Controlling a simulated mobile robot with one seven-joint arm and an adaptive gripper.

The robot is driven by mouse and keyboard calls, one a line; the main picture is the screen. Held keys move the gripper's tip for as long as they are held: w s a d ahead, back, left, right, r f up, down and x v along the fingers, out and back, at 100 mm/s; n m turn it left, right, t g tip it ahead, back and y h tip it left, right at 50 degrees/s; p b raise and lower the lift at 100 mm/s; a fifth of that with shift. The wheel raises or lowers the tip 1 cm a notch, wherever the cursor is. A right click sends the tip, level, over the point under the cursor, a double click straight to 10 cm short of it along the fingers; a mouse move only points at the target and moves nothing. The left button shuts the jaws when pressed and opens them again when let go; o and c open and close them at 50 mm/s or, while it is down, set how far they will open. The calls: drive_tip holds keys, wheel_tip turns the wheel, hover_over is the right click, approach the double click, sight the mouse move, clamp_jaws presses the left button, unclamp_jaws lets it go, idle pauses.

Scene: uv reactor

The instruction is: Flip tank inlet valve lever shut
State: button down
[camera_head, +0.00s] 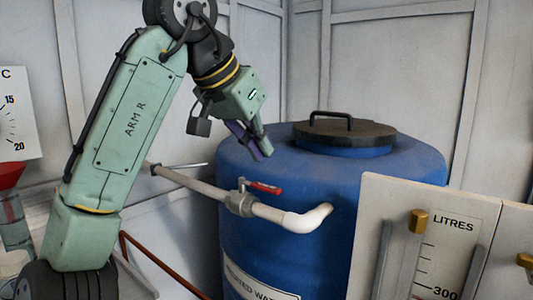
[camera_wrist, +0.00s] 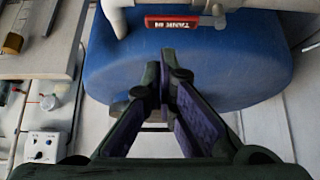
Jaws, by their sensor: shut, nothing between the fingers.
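The tank inlet valve (camera_head: 240,203) sits on the pale pipe that runs into the side of the blue tank (camera_head: 290,250). Its red lever (camera_head: 266,188) points right from the valve stem, roughly along the pipe. In the wrist view the red lever (camera_wrist: 172,22) is at the top, with upside-down white lettering that seems to read "TANK IN". My gripper (camera_head: 263,154) is above the lever, in front of the tank's upper part and apart from the lever. In the wrist view its fingertips (camera_wrist: 164,72) are together with nothing between them.
The tank has a dark lid (camera_head: 345,131) with a handle. A "LITRES" gauge panel (camera_head: 440,245) stands at the front right. A red funnel (camera_head: 10,174) is at the far left. A white box with knobs (camera_wrist: 41,147) shows at lower left in the wrist view.

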sight(263, 187)
drive_tip(key=x, duration=0.8)
drive_tip(key=shift+f, duration=0.2)
